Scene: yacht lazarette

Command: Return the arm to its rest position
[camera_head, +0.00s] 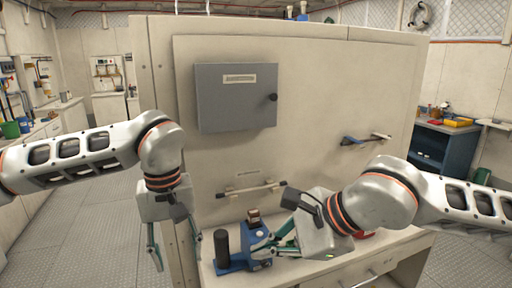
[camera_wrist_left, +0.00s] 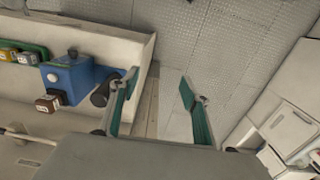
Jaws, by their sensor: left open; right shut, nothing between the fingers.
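My left arm comes in from the left, with its left gripper (camera_head: 173,250) hanging fingers down at the left edge of the bench. Its green fingers are spread apart with nothing between them; the left wrist view shows the same open fingers (camera_wrist_left: 157,98) over bare floor. My right arm reaches in from the right, bent low over the bench. Its right gripper (camera_head: 266,246) points left, right beside a blue device (camera_head: 258,261). It is shut and empty; whether it touches the device I cannot tell. The device also shows in the left wrist view (camera_wrist_left: 68,78).
The bench (camera_head: 380,254) stands against a cream panel with a grey box (camera_head: 237,98), a bar handle (camera_head: 251,188) and a blue-handled lever (camera_head: 365,139). A black cylinder (camera_head: 221,247) stands near the device. Open floor (camera_head: 95,215) lies left. A blue cabinet (camera_head: 443,146) stands at the right.

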